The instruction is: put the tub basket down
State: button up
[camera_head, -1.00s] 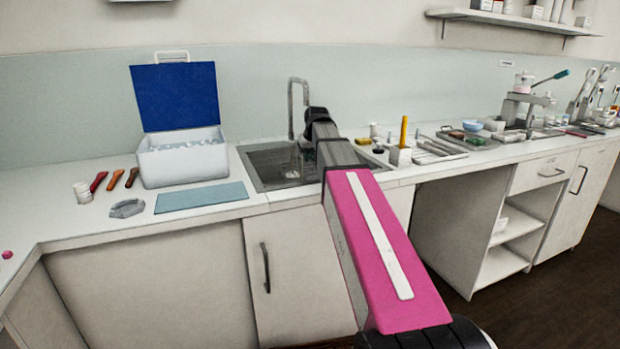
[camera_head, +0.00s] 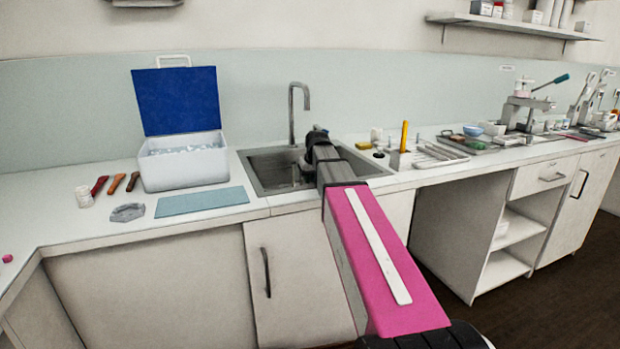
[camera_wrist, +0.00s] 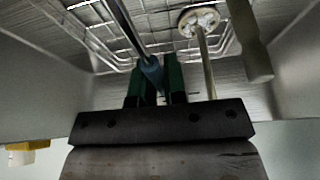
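The tub basket (camera_wrist: 110,40) is a wire basket at the top of the wrist view, inside the steel sink (camera_wrist: 55,50). A thin rod runs from it to a blue-grey grip (camera_wrist: 152,73) between my fingers. My gripper (camera_wrist: 162,78) has dark green fingers closed around that grip. Whether the basket touches the sink floor cannot be told. In the head view the sink (camera_head: 262,172) is partly covered by my arm, and my gripper and the basket are hidden.
A round pale perforated piece (camera_wrist: 199,20) shows near the basket. The faucet (camera_head: 292,115) rises behind the sink. A white box (camera_head: 184,163) with raised blue lid and a blue mat (camera_head: 202,201) are left. A yellow-handled holder (camera_head: 403,150) and rack (camera_head: 438,155) are right.

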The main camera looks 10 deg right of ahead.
jog(key=o, duration=0.4)
jog(key=shift+c, duration=0.2)
jog(key=shift+r, duration=0.15)
jog(key=v, duration=1.2)
